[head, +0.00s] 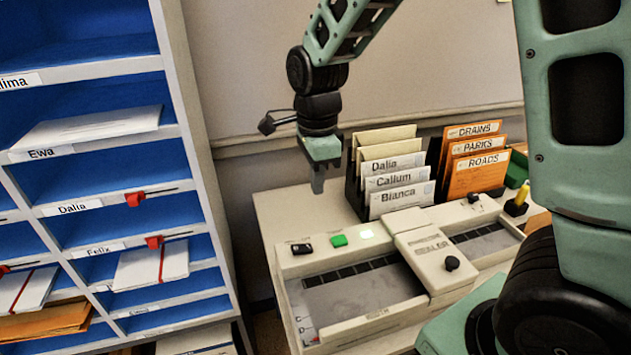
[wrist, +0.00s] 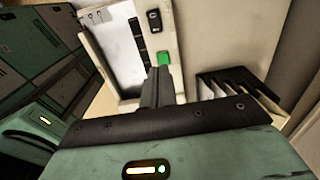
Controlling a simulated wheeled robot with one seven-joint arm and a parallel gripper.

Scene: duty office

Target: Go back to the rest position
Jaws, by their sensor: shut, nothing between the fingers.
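My gripper (head: 318,183) hangs at the end of my arm in the head view, above the back left of the desk and left of the file rack. Its fingers are shut and hold nothing. In the wrist view the shut fingers (wrist: 160,75) point towards the sealer machine, overlapping its panel near the green button (wrist: 163,58). In the head view the sealer machine (head: 428,255) stands on the desk in front of my gripper, with a black switch (head: 301,249) and a green button (head: 338,240) on its left part.
A black rack (head: 352,192) holds labelled white folders (head: 400,190) and orange folders (head: 474,172) right of my gripper. A blue pigeonhole shelf (head: 185,120) with envelopes and red tags stands at the left. The wall (head: 440,60) is close behind the desk.

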